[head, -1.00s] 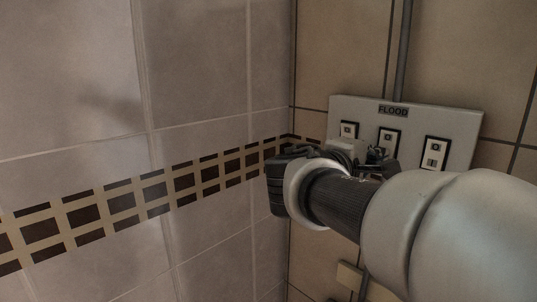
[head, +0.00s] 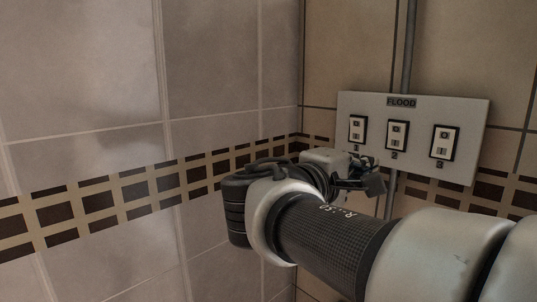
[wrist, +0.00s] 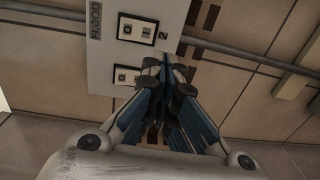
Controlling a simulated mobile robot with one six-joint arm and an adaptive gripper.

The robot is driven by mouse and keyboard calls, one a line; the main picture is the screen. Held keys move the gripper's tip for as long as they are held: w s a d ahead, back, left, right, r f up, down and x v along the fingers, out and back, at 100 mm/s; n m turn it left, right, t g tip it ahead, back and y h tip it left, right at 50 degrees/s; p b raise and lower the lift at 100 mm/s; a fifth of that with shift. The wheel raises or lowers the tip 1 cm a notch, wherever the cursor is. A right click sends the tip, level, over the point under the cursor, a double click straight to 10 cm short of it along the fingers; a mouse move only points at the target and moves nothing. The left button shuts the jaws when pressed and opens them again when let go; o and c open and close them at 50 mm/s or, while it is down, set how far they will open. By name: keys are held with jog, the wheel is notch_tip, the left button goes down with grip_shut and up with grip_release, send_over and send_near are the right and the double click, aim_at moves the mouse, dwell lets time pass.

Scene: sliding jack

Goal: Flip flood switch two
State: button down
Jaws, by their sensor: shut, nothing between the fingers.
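A pale panel (head: 466,115) marked FLOOD is on the tiled wall with three framed switches in a row, numbered below. Flood switch two (head: 397,135) is the middle one, between switch one (head: 357,130) and switch three (head: 444,142). My gripper (head: 368,182) is shut and empty, just below the panel's lower edge, under switches one and two. In the wrist view the panel is turned sideways. Switch two (wrist: 138,27) shows at the top, and switch one (wrist: 125,77) is partly behind the shut fingertips (wrist: 170,77). Whether they touch the panel I cannot tell. The switch positions are too small to read.
A grey pipe (head: 408,50) runs down the wall above and below the panel; it also shows in the wrist view (wrist: 240,55). A tiled side wall (head: 90,80) meets the panel wall at a corner left of the panel.

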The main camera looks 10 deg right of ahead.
jog(key=s+d+f+m+g+y+b, duration=0.1)
jog(key=s+f+m+g+y+b, duration=0.15)
jog(key=s+f, duration=0.6)
jog(key=s+d+f+m+g+y+b, duration=0.1)
jog(key=s+f+g+y, duration=0.35)
jog(key=f, duration=0.75)
jog(key=s+a+f+m+y+b, duration=0.2)
jog(key=s+a+f+y, duration=0.1)
jog(key=s+a+f, duration=0.2)
jog(key=s+a+f+m+y+b, duration=0.1)
jog(key=s+a+f, duration=0.4)
jog(key=f, duration=0.5)
jog(key=s+m+y, duration=0.1)
jog(key=y, duration=0.1)
jog(key=shift+a+t+y+b, duration=0.3)
jog(key=shift+t+y+b, duration=0.05)
jog(key=shift+t+y, duration=0.05)
jog(key=shift+f, duration=0.1)
